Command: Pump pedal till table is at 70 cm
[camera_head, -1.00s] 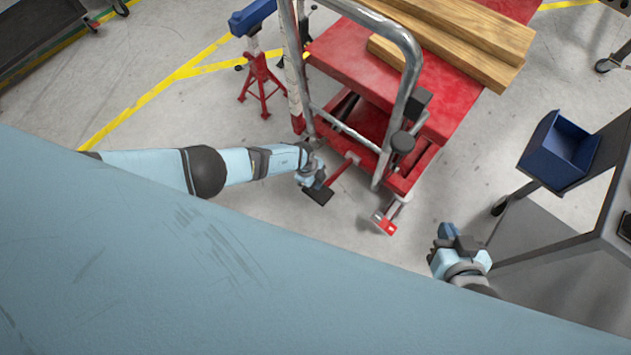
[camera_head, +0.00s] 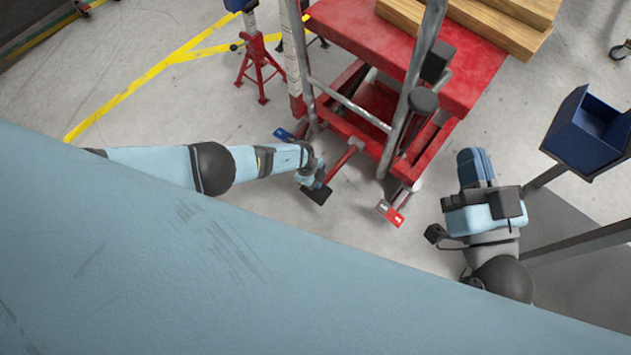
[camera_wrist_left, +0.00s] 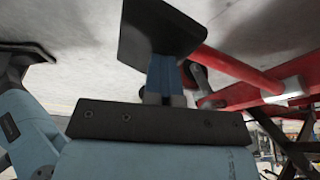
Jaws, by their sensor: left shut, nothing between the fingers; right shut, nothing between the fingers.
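The red lift table (camera_head: 465,70) stands at the upper middle of the head view, with wooden beams on top. Its foot pedal is a black pad (camera_head: 318,194) on a red lever (camera_head: 340,164), low at the table's near end. My left gripper (camera_head: 311,180) is down at the pad, its fingers shut and empty. In the left wrist view the blue fingertips (camera_wrist_left: 162,75) overlap the near edge of the black pad (camera_wrist_left: 155,32); I cannot tell whether they press it. My right gripper (camera_head: 474,166) is shut and empty, right of the table.
A pale marked post (camera_head: 293,50) stands at the table's left; its marks are unreadable. A grey push handle (camera_head: 412,80) rises at the near end. A red-and-white pedal (camera_head: 390,213) sits nearby. A red jack stand (camera_head: 258,68) is left; a blue bin (camera_head: 590,132) is right.

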